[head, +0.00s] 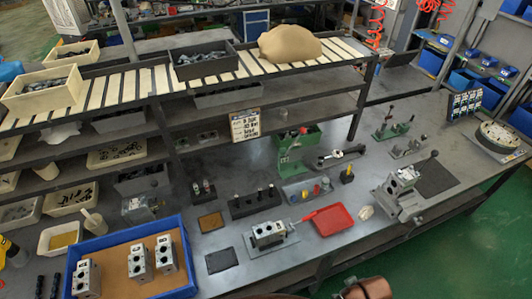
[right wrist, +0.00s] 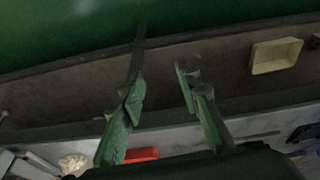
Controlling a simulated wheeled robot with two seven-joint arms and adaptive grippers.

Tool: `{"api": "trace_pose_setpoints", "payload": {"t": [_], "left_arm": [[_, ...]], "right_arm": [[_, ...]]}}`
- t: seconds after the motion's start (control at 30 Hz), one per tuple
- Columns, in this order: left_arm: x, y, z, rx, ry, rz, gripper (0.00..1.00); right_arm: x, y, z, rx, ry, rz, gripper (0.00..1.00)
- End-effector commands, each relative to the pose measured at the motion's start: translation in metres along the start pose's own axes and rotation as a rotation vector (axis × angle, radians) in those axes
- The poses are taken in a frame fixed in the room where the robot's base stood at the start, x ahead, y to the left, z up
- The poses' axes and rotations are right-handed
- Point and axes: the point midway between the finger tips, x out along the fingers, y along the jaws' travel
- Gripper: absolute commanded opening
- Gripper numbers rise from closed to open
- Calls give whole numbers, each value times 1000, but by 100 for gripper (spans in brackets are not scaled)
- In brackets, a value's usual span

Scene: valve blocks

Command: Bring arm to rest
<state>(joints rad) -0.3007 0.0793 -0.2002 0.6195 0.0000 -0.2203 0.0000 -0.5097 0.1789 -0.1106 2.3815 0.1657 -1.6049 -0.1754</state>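My right gripper (right wrist: 160,88) shows in the right wrist view with its two greenish fingers spread apart and nothing between them. In the head view only a copper-coloured part of my arm (head: 368,288) shows at the bottom edge; neither gripper shows there. Several grey valve blocks (head: 138,262) stand in the blue tray (head: 180,222) at the front left. Another valve block (head: 268,234) sits on a flat plate at the middle of the bench. A further block (head: 400,184) sits in a grey fixture at the right.
A red tray (head: 332,220) lies on the bench (head: 225,278) beside the middle block. A green press (head: 296,150) stands behind. Shelves with bins (head: 205,62) run along the back. A round part (head: 498,136) is at the far right. Green floor (head: 480,255) is open at the front right.

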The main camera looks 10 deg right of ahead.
Motion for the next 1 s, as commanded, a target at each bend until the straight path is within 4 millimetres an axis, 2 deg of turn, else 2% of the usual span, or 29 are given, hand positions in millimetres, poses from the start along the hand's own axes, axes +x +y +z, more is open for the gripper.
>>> {"api": "trace_pose_setpoints", "payload": {"t": [0.23,0.27,0.57,0.77,0.87,0.97,1.0], "left_arm": [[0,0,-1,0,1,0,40],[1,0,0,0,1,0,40],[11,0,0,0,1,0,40],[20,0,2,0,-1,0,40],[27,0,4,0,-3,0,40],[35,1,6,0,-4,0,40],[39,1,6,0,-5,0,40]], "right_arm": [[-39,17,10,226,55,126,31],[-36,18,10,239,55,133,31],[36,18,15,221,29,116,31],[98,15,26,214,8,104,31],[139,12,37,209,-8,97,31],[192,7,56,202,-28,87,31],[216,4,66,198,-37,82,31]]}}
